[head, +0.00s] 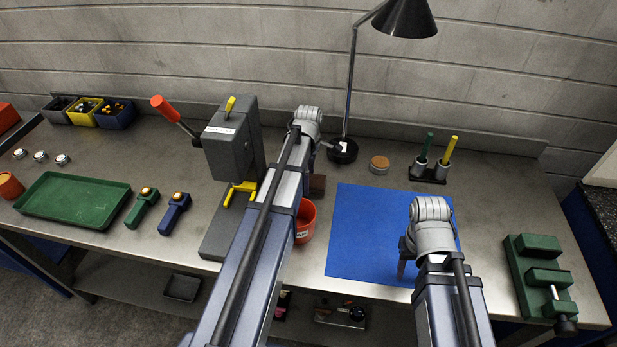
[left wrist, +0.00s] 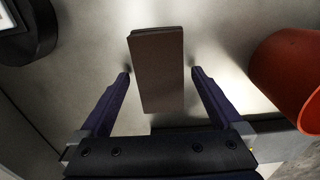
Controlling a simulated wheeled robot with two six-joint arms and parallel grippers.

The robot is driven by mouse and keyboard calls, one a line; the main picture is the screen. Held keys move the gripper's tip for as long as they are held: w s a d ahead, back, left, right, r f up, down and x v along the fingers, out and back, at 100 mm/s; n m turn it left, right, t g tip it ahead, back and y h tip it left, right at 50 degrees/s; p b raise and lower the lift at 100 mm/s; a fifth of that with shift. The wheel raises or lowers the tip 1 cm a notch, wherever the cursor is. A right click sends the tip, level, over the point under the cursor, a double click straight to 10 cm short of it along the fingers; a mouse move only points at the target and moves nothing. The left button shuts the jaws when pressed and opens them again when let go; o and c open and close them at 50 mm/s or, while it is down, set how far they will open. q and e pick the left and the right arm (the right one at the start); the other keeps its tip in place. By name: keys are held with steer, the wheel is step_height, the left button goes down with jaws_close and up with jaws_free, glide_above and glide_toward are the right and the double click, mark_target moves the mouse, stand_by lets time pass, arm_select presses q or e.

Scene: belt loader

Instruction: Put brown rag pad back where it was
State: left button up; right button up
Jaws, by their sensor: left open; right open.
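The brown rag pad (left wrist: 157,72) is a flat brown block with a dark far edge. It lies between the two fingers of my left gripper (left wrist: 160,73) in the left wrist view, with a finger on either side. Those fingers are open; whether they are level with the pad I cannot tell. In the head view a bit of the pad (head: 317,184) shows just right of my left arm, which hides the rest. My right gripper (head: 404,264) is over the blue mat (head: 362,225); it is open, mostly hidden by its own wrist, and I see nothing in it.
A red bin (head: 305,222) stands close by the pad, at the right in the left wrist view. The lamp base (head: 343,151) is behind. A grey lever press (head: 228,145) stands left of my left arm. A green vise (head: 540,275) is at the right edge.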

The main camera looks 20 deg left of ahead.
arm_select(q)
steer(key=shift+r, duration=0.15)
arm_select(e)
steer(key=shift+r, duration=0.1)
arm_select(q)
step_height(320, 180, up, 12)
steer(key=p, duration=1.2)
arm_select(e)
step_height(320, 180, up, 12)
arm_select(q)
steer(key=s+d+m, duration=0.9)
steer(key=d+m, duration=0.2)
steer(key=m, duration=0.1)
steer(key=s+d+m+y, duration=0.1)
steer(key=s+d+m, duration=0.8)
steer(key=d+m, duration=0.3)
steer(key=shift+d+m, duration=0.3)
steer(key=shift+s+d+r, duration=0.1)
arm_select(e)
steer(key=shift+d, duration=0.1)
